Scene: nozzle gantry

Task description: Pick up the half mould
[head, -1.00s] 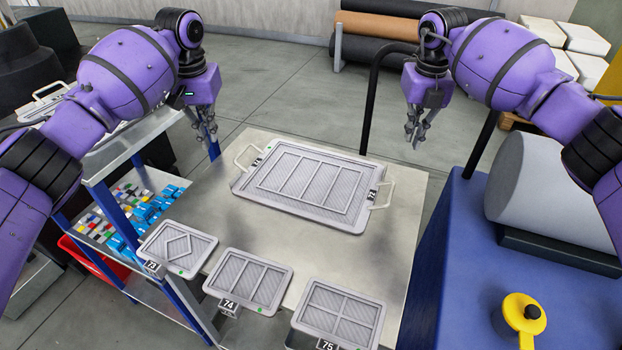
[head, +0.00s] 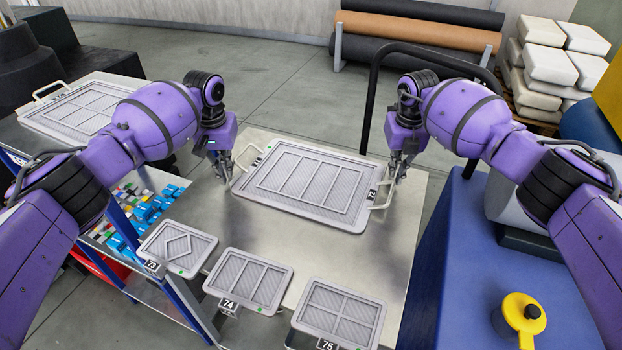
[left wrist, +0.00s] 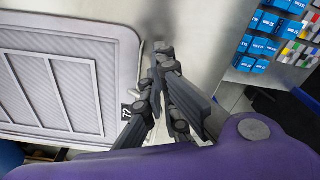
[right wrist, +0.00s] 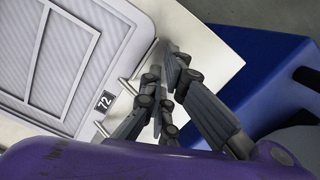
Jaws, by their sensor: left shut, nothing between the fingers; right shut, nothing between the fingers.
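The half mould (head: 300,187) is a large grey ribbed plate marked 72, lying flat on the metal table (head: 250,305), with a pale loop handle at each short end. It also shows in the left wrist view (left wrist: 60,75) and the right wrist view (right wrist: 65,50). My left gripper (head: 227,180) is shut and empty beside the left handle (head: 246,158). My right gripper (head: 398,178) is shut and empty beside the right handle (head: 384,196). I cannot tell whether either touches its handle.
Smaller plates 73 (head: 177,247), 74 (head: 249,280) and 75 (head: 340,311) sit along the near edge. Another large handled plate (head: 75,113) lies at the left, above bins of coloured parts.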

